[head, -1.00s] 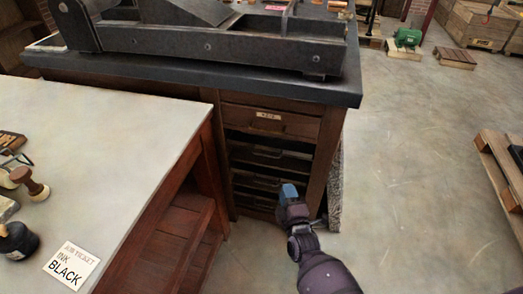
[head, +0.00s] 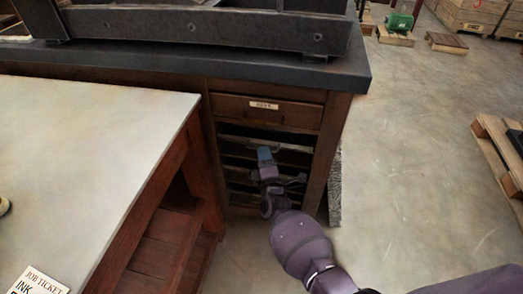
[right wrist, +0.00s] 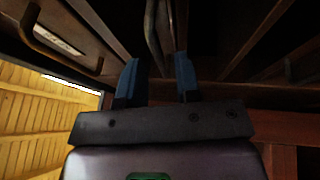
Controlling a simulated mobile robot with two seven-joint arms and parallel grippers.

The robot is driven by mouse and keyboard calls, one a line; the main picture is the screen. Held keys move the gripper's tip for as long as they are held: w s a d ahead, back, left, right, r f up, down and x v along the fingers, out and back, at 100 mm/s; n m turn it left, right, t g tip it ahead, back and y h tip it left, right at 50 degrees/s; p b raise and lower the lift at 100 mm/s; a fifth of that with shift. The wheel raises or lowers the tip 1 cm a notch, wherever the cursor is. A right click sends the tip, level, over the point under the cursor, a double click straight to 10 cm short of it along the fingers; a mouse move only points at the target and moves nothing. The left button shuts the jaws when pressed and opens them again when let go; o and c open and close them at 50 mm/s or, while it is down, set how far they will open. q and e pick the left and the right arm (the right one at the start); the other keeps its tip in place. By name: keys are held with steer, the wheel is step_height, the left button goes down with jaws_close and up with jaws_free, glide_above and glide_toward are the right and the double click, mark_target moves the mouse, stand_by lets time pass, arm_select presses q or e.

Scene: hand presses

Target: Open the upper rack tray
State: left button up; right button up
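The dark wooden cabinet (head: 333,130) under the press has a labelled top drawer (head: 285,116) and open rack slots below it. The upper rack tray (head: 295,157) is the first slot below that drawer and looks pushed in; its handle is partly hidden behind my gripper. My right gripper (head: 265,156) is at the front of this tray. In the right wrist view my right gripper (right wrist: 158,80) has its two blue fingers apart, with a metal handle (right wrist: 157,30) ahead of and between them. Contact cannot be told. My left gripper is not in view.
A pale-topped table (head: 90,130) with a red-brown frame stands close on the left of the cabinet. The dark bench top (head: 200,67) overhangs the drawers. Open concrete floor (head: 410,140) lies to the right, with a pallet (head: 500,150) at the far right.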

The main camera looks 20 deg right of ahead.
steer(key=shift+x, duration=1.3)
jaws_close()
